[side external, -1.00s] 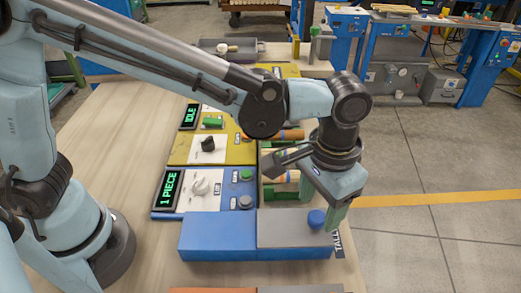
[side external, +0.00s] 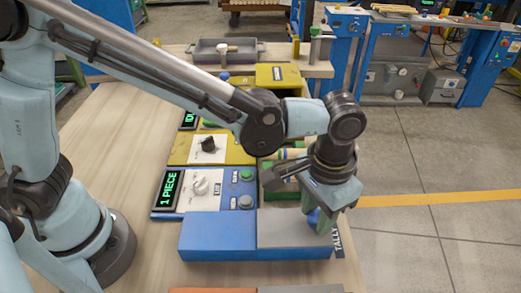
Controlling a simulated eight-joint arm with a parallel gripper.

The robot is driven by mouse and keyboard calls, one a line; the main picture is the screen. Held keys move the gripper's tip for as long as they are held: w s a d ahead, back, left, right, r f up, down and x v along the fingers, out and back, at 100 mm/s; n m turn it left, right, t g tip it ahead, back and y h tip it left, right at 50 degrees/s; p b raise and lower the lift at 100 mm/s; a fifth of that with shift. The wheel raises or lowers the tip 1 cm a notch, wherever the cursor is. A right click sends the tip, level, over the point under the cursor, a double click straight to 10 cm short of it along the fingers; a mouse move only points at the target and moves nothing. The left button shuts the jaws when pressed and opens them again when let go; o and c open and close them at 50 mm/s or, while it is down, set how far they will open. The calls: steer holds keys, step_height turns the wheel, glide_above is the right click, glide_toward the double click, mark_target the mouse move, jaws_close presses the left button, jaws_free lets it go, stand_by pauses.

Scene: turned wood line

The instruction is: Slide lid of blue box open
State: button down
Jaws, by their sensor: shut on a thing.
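The blue box (side external: 215,238) lies at the front of the table. Its top is blue on the left and a grey lid panel (side external: 285,230) on the right. A blue knob (side external: 313,217) stands near the right end of the grey panel. My gripper (side external: 317,219) points down over that end, its green fingers shut on the knob and partly hiding it. No gap shows between the blue and grey parts of the top.
Behind the box is a blue control panel with a "1 PIECE" display (side external: 171,190), a dial and buttons. A green holder with turned wood pieces (side external: 284,186) stands close behind my gripper. A yellow station (side external: 190,153) sits further back. Bare table (side external: 115,135) lies to the left.

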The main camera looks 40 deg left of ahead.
steer(key=s+a, duration=0.9)
steer(key=shift+s+a, duration=0.25)
stand_by(0.4)
steer(key=c, duration=0.7)
jaws_free()
steer(key=shift+c, duration=0.2)
step_height(320, 180, up, 12)
steer(key=w+a+f+n+t, duration=0.1)
steer(key=w+a+f+t, duration=0.1)
steer(key=a, duration=0.7)
steer(key=w+a+f+n+t, duration=0.2)
steer(key=w+a+t, duration=0.3)
steer(key=a, duration=0.4)
steer(key=shift+f+n, duration=0.3)
steer(key=shift+f, duration=0.05)
